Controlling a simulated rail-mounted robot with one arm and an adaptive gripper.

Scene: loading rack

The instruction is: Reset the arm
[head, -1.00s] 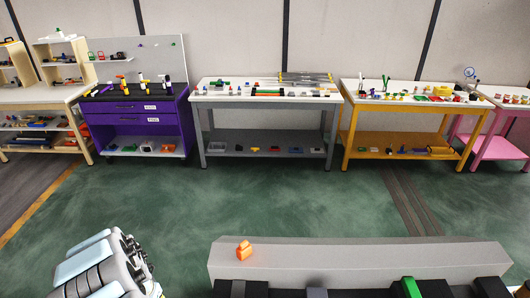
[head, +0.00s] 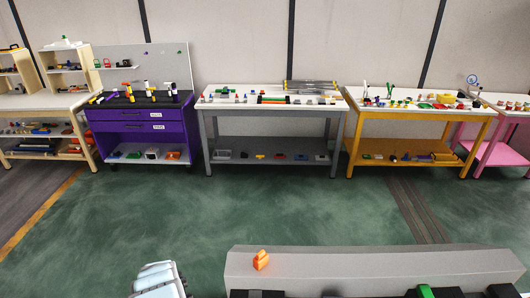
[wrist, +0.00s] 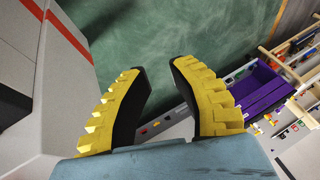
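My gripper (wrist: 158,88) shows in the wrist view with its two yellow-and-black fingers spread apart. Nothing is between them, and green floor lies beyond the tips. In the head view only a pale part of my arm (head: 160,280) shows at the bottom edge, left of centre; the gripper fingers are not visible there.
Along the wall stand a purple drawer bench (head: 138,131), a grey table (head: 270,146), a yellow table (head: 415,115) and a pink table (head: 500,153), all bearing small items. The green floor (head: 230,205) between is clear.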

